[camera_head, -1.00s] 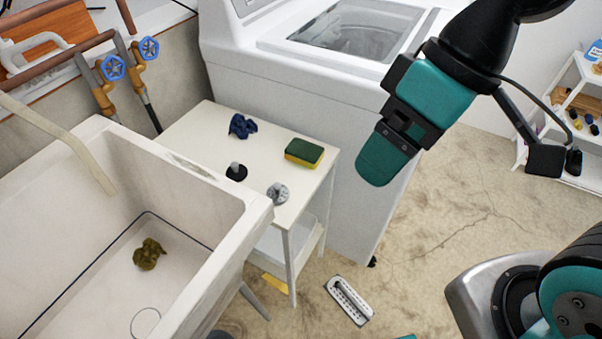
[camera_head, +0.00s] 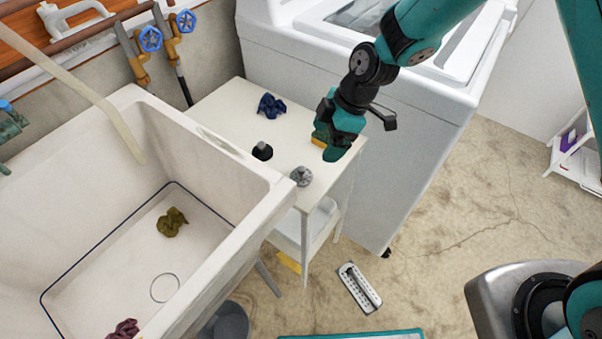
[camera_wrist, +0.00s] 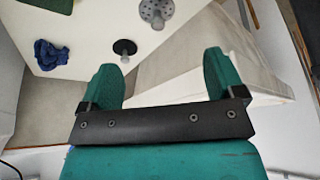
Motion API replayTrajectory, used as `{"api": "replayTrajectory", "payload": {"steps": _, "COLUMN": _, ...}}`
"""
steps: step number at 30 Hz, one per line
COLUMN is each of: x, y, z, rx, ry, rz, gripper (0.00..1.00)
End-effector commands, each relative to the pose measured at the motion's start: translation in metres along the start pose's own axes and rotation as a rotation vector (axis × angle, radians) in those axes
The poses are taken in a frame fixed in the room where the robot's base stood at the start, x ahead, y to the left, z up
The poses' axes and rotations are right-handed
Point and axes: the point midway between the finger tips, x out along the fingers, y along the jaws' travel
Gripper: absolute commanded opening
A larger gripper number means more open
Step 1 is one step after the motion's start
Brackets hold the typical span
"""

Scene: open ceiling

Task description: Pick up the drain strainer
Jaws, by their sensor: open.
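The drain strainer (camera_head: 301,176), a grey perforated disc with a knob, sits near the front edge of the small white table (camera_head: 222,106).
A black stopper (camera_head: 262,151) and a dark blue cloth (camera_head: 271,105) lie on the table. A sponge (camera_head: 318,141) is mostly hidden by my gripper. The sink (camera_head: 232,187) borders the table on the left, the white washer (camera_head: 420,110) behind. Floor on the right is open.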

Motion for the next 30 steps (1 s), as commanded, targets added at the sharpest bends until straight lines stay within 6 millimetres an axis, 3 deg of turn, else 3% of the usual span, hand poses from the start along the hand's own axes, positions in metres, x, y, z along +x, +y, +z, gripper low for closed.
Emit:
{"api": "replayTrajectory", "payload": {"steps": 3, "x": 0.028, "y": -0.001, "z": -0.001, "rx": 0.001, "ry": -0.002, "rz": -0.005, "gripper": 0.88}}
{"api": "replayTrajectory", "payload": {"steps": 9, "x": 0.063, "y": 0.000, "z": -0.001, "rx": 0.000, "ry": -0.001, "rz": -0.002, "gripper": 0.88}}
{"api": "replayTrajectory", "payload": {"steps": 17, "x": 0.082, "y": 0.001, "z": -0.003, "rx": 0.002, "ry": -0.001, "rz": -0.001, "gripper": 0.88}}
{"api": "replayTrajectory", "payload": {"steps": 24, "x": 0.117, "y": 0.004, "z": -0.007, "rx": 0.002, "ry": -0.001, "rz": -0.002, "gripper": 0.88}}
{"api": "replayTrajectory", "payload": {"steps": 30, "x": 0.127, "y": 0.005, "z": -0.007, "rx": 0.002, "ry": 0.000, "rz": 0.001, "gripper": 0.88}}
